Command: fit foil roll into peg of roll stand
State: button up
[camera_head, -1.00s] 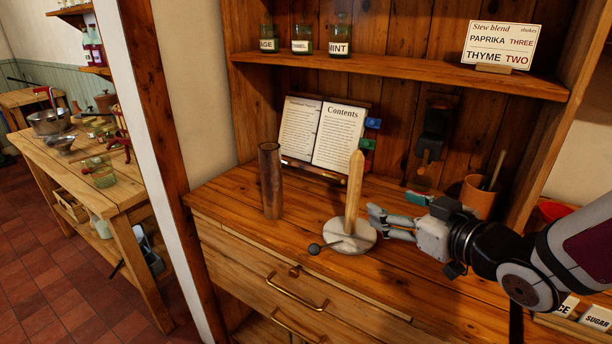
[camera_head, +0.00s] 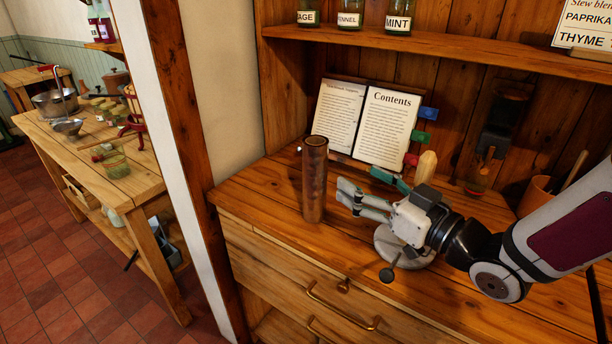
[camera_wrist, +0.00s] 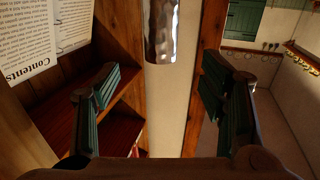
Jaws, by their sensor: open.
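The foil roll (camera_head: 314,182), a dark coppery cylinder, stands upright on the wooden counter. Its shiny end part shows in the wrist view (camera_wrist: 160,32) at the top, between the lines of the fingers and beyond their tips. My gripper (camera_head: 347,197) is open and empty, just right of the roll in the head view, its fingers pointing at it with a small gap. The roll stand has a pale round base (camera_head: 397,258) and a wooden peg (camera_head: 427,166). My gripper hides most of the peg; only its rounded top shows above the wrist.
An open book (camera_head: 366,122) with coloured tabs leans at the back of the counter. Jars (camera_head: 398,18) stand on the shelf above. A brown pot (camera_head: 535,194) is at the right. The counter left of the roll is clear up to its edge.

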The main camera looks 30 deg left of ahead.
aim_at(324, 156)
jog(key=x, duration=0.8)
jog(key=shift+w+a, duration=0.1)
jog(key=shift+a, duration=0.05)
jog(key=shift+r+p+x, duration=0.2)
jog(key=shift+x, duration=1.1)
jog(key=shift+r+p+x, duration=0.15)
jog(key=shift+x, duration=1.1)
grip_shut()
